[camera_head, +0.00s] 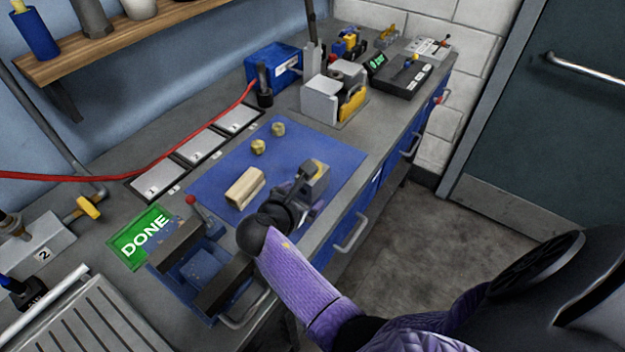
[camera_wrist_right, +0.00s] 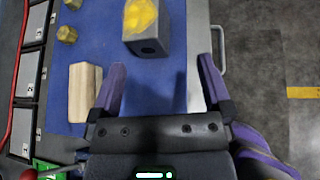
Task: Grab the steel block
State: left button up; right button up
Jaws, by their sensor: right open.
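A grey steel-looking block (camera_head: 319,187) with a yellow patch on top lies on the blue mat (camera_head: 335,155). In the right wrist view the block (camera_wrist_right: 152,46) sits beyond my fingertips, with a dark round hole in its near face. My right gripper (camera_head: 298,192) is open and empty, low over the mat. In its wrist view the two purple fingers (camera_wrist_right: 161,75) are spread, with bare mat between them. The gripper partly covers the block in the head view. My left gripper is not in view.
A beige block (camera_head: 245,187) lies left of my gripper, close to the left finger in the wrist view. Two small brass nuts (camera_head: 278,129) stand farther back on the mat. A vise (camera_head: 205,265) and a green DONE sign (camera_head: 143,236) are at the left. The drawer handle (camera_head: 352,232) sticks out in front.

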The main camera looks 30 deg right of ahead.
aim_at(313, 181)
jog(key=w+d+f+b, duration=0.1)
jog(key=w+d+b, duration=0.1)
jog(key=b, duration=0.1)
jog(key=w+d+f+n+b, duration=0.1)
jog(key=w+d+b, duration=0.1)
jog(key=b, duration=0.2)
jog(key=w+d+f+n+b, duration=0.1)
jog(key=w+d+f+b, duration=0.1)
jog(key=b, duration=0.1)
jog(key=shift+w+d+t+h+b, duration=0.1)
jog(key=shift+w+t+h+b, duration=0.2)
jog(key=shift+b, duration=0.1)
jog(key=shift+w+d, duration=0.15)
jog(key=shift+d, duration=0.1)
jog(key=shift+r, duration=0.25)
grip_shut()
